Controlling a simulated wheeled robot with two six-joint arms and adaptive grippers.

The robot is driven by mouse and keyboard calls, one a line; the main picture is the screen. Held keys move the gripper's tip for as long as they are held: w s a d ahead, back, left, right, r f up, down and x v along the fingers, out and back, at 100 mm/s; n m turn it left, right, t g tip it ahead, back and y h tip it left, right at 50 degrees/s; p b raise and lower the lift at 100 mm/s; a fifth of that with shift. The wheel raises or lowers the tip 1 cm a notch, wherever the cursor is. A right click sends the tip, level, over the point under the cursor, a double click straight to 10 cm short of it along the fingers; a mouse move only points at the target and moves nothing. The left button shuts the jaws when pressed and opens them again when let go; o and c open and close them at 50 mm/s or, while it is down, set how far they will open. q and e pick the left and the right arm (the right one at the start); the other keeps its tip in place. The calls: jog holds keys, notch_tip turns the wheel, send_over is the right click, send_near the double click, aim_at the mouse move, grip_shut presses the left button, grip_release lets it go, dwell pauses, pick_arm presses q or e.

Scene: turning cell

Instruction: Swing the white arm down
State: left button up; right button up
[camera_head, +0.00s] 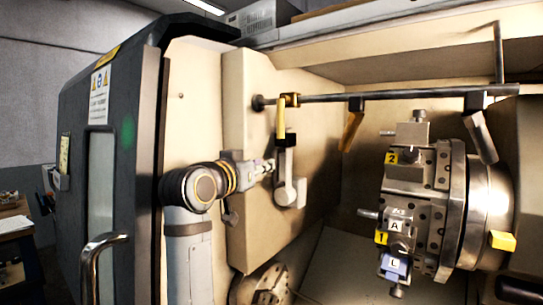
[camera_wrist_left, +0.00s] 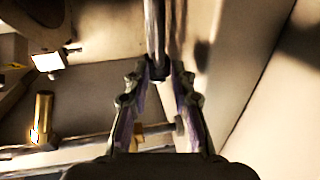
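The white arm (camera_head: 285,173) hangs from a dark block (camera_head: 286,140) against the cream wall inside the machine, with a rounded knob at its lower end. My left gripper (camera_head: 268,166) reaches in from the left, its fingertips right at the white arm. In the left wrist view my gripper (camera_wrist_left: 163,64) has its fingertips apart, with a grey bar between or just beyond them. I cannot tell whether the fingers touch this bar or whether it is the white arm. My right gripper is out of view.
A horizontal rail (camera_head: 390,95) runs above the white arm, with a yellow fitting (camera_head: 281,118) near its left end. The tool turret (camera_head: 425,200) stands to the right. The dark machine door (camera_head: 112,170) with its handle (camera_head: 93,262) is at the left.

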aim_at(281, 171)
pick_arm(q)
jog(key=p+x, duration=0.2)
jog(key=x, duration=0.4)
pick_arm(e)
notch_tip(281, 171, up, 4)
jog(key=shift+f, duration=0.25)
pick_arm(q)
jog(key=shift+w, duration=0.1)
grip_shut()
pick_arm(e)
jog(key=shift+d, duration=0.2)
